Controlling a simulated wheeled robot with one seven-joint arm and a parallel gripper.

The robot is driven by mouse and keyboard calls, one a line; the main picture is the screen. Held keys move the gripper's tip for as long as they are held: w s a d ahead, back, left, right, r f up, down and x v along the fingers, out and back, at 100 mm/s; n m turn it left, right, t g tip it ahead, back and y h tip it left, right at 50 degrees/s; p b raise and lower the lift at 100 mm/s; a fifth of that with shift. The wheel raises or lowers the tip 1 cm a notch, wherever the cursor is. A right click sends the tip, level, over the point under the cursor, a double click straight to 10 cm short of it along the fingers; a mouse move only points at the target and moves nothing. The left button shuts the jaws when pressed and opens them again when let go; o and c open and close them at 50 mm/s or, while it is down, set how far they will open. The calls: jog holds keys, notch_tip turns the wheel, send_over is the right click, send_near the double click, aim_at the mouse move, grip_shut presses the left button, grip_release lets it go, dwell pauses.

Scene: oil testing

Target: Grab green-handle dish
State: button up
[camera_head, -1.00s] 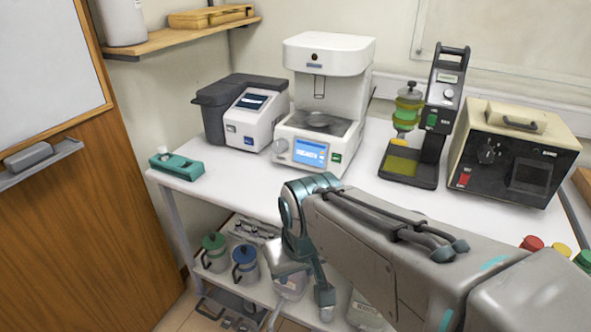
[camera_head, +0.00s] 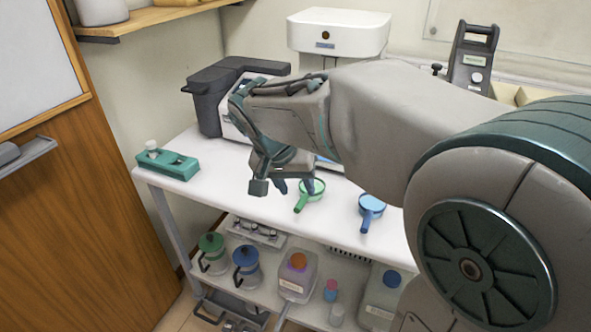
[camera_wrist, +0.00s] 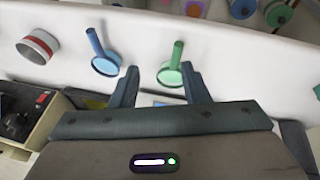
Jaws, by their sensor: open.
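The green-handle dish (camera_head: 312,188) is a small round dish with a stubby green handle. It sits on the white table, its handle pointing toward the front edge. In the wrist view the green-handle dish (camera_wrist: 171,78) appears between my two fingertips and beyond them, handle pointing up in the picture. My gripper (camera_head: 275,187) is open and empty, above the table and a little left of the dish in the head view. In the wrist view my gripper (camera_wrist: 161,75) has its fingers spread wide. I see no contact with the dish.
A similar blue-handle dish (camera_head: 371,206) sits to the right; it also shows in the wrist view (camera_wrist: 106,64). A white machine (camera_head: 338,35) stands behind my arm. A teal device (camera_head: 168,163) sits at the left table corner. The lower shelf holds jugs and bottles.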

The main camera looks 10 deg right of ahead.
aim_at(300, 201)
jog(key=shift+m+h, duration=0.3)
jog(key=shift+m, duration=0.5)
jog(key=w+f, duration=0.3)
jog(key=f, duration=0.1)
jog(key=w+f, duration=0.2)
jog(key=f, duration=0.1)
jog(key=shift+w+d+f+b, duration=0.1)
jog(key=shift+w+d+b, duration=0.05)
jog(key=shift+w+b, duration=0.15)
jog(key=shift+d+p+x, duration=0.2)
jog(key=shift+p+x, duration=0.1)
jog(key=shift+x, duration=2.7)
jog(key=shift+w, duration=0.1)
jog(key=shift+c, duration=0.2)
grip_shut()
